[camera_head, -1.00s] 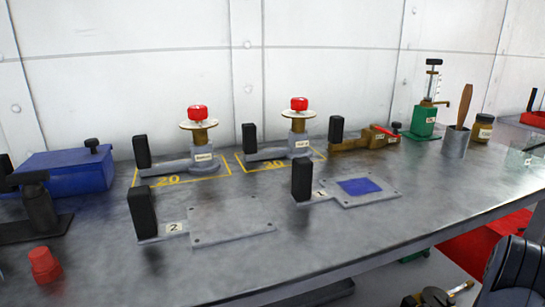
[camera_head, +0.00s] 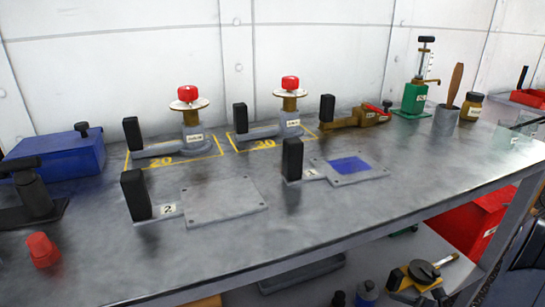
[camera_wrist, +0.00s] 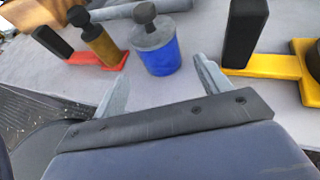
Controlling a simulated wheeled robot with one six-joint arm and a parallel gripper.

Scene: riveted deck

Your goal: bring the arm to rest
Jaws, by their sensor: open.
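My gripper (camera_wrist: 160,88) shows in the wrist view with its two pale fingers spread wide apart and nothing between them. Beyond the fingertips stands a blue cylinder with a grey top and dark knob (camera_wrist: 160,52), apart from the fingers. A dark sliver of my arm shows at the right edge of the head view; the gripper itself is not seen there.
In the wrist view a red-based tool (camera_wrist: 92,58) lies left and a yellow-based tool (camera_wrist: 265,70) right. The head view shows the bench (camera_head: 330,225) with plate 2 (camera_head: 225,205), plate 1 (camera_head: 375,175), a red cap (camera_head: 43,250) and a blue box (camera_head: 60,155). A lower shelf holds a gauge (camera_head: 424,272).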

